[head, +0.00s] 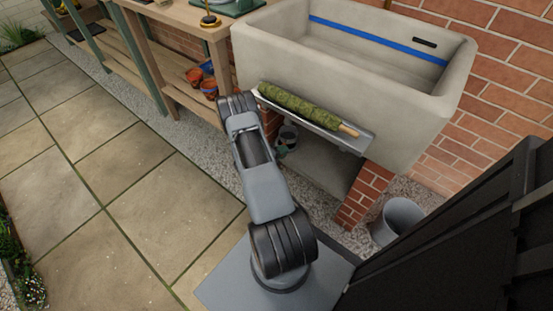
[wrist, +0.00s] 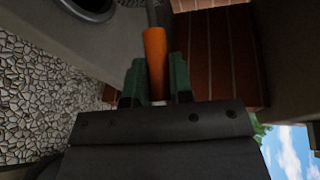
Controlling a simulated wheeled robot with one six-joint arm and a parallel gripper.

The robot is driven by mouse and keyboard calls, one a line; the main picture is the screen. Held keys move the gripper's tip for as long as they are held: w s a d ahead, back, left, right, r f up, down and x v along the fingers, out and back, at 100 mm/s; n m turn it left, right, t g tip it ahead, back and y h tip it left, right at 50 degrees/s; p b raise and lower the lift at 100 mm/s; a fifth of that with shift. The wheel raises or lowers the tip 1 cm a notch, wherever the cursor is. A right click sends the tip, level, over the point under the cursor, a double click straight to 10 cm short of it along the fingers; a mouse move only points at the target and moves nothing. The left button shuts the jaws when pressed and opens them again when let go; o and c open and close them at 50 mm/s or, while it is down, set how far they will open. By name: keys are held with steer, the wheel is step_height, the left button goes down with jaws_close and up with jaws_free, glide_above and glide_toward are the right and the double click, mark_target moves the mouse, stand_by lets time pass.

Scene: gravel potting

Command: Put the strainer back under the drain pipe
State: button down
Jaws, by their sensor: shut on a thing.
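My gripper (wrist: 156,72) shows in the wrist view with its two green fingers on either side of an orange handle (wrist: 154,48), and it is shut on it. The handle appears to be the strainer's; its far end runs up to the picture's top edge, and I cannot make out the strainer's bowl. A dark grey pipe-like part (wrist: 155,12) shows just beyond the handle; it may be the drain pipe. In the head view my arm reaches under the stone sink (head: 340,85), and the gripper is mostly hidden there. I cannot tell whether strainer and pipe are lined up.
Brick piers (head: 364,194) hold up the sink. A ledge (head: 354,142) at its front carries a mossy roll (head: 300,107). A grey bucket (head: 398,220) stands at right, near a dark panel (head: 470,225). A wooden bench (head: 150,45) stands at left. Paving (head: 90,160) is clear.

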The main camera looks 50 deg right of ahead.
steer(key=shift+w+d+f, duration=0.1)
steer(key=shift+f, duration=0.15)
steer(key=f+b, duration=0.3)
steer(key=shift+w+d+f, duration=0.1)
steer(key=shift+w+f, duration=0.2)
steer(key=shift+w, duration=0.05)
steer(key=shift+f+b, duration=0.2)
steer(key=shift+b, duration=0.15)
steer(key=c, duration=1)
jaws_free()
